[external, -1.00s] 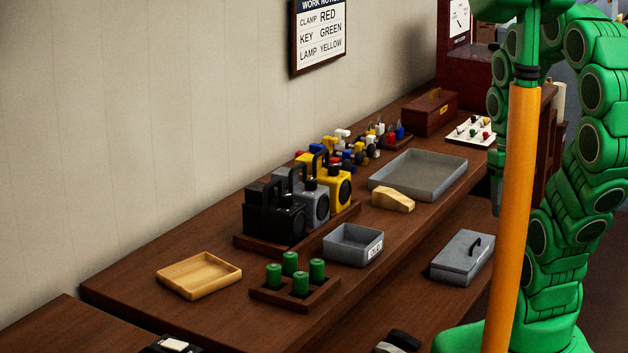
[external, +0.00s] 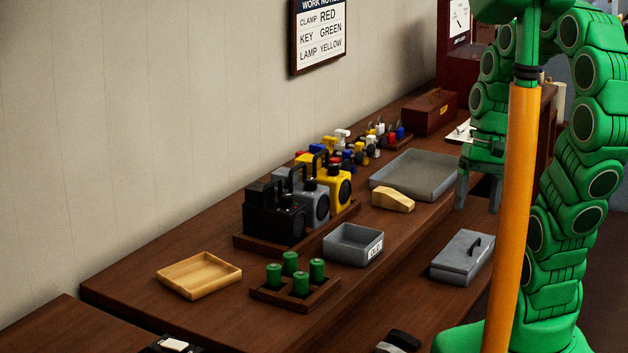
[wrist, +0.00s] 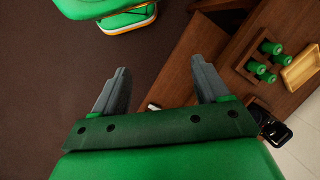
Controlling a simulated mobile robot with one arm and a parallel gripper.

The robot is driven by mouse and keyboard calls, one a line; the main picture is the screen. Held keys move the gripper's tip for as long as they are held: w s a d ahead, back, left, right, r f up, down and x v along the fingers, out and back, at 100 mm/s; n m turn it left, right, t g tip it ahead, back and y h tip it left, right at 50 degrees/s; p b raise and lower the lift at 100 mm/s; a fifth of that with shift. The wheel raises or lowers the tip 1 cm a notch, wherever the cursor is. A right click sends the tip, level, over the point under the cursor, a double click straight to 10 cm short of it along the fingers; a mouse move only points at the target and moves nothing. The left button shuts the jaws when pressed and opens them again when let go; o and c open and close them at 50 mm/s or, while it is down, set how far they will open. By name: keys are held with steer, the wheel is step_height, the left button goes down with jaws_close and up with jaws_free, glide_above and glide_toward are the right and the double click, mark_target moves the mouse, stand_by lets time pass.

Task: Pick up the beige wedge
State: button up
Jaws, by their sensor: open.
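The beige wedge (external: 393,199) lies on the wooden bench in the external view, just in front of the large grey tray. My gripper (external: 480,188) hangs over the bench's right edge in the external view, to the right of the wedge and apart from it. Its two grey fingers point down, spread apart. In the wrist view my gripper (wrist: 160,85) is open with nothing between the fingers; dark floor lies beyond them. The wedge does not show in the wrist view.
The large grey tray (external: 418,175) lies behind the wedge. Black, grey and yellow lamps (external: 275,217) stand to its left. A small grey bin (external: 353,245) and a rack of green cylinders (external: 296,286) are nearer. A lidded grey box (external: 462,257) sits lower right.

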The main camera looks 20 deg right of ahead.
steer(key=w+a+m+t+y, duration=0.1)
steer(key=w+a+m+y, duration=0.25)
steer(key=w+a, duration=0.45)
steer(key=w+a+m+t+y, duration=0.1)
steer(key=w+a+m+y, duration=0.3)
steer(key=w, duration=0.7)
steer(key=m+t+y, duration=0.1)
steer(key=m+t, duration=0.7)
steer(key=m, duration=0.8)
glide_above(398, 196)
steer(key=s+a, duration=0.1)
steer(key=s, duration=0.5)
step_height(398, 196, down, 14)
steer(key=d+f+m, duration=0.1)
steer(key=f, duration=0.1)
steer(key=w+d+f+m+h, duration=0.1)
steer(key=d, duration=0.1)
steer(key=d+f+m+t, duration=0.1)
steer(key=f, duration=0.1)
steer(key=shift+w+d+f+h, duration=0.25)
steer(key=shift+w+d+f, duration=0.05)
steer(key=shift+w+d, duration=0.1)
steer(key=shift+x, duration=1.2)
steer(key=w+a, duration=0.2)
steer(key=w, duration=0.1)
steer(key=shift+a+f, duration=0.1)
steer(key=shift+a, duration=0.3)
steer(key=shift+w+a+f, duration=0.25)
steer(key=shift+w+a, duration=0.15)
steer(key=shift+w, duration=0.15)
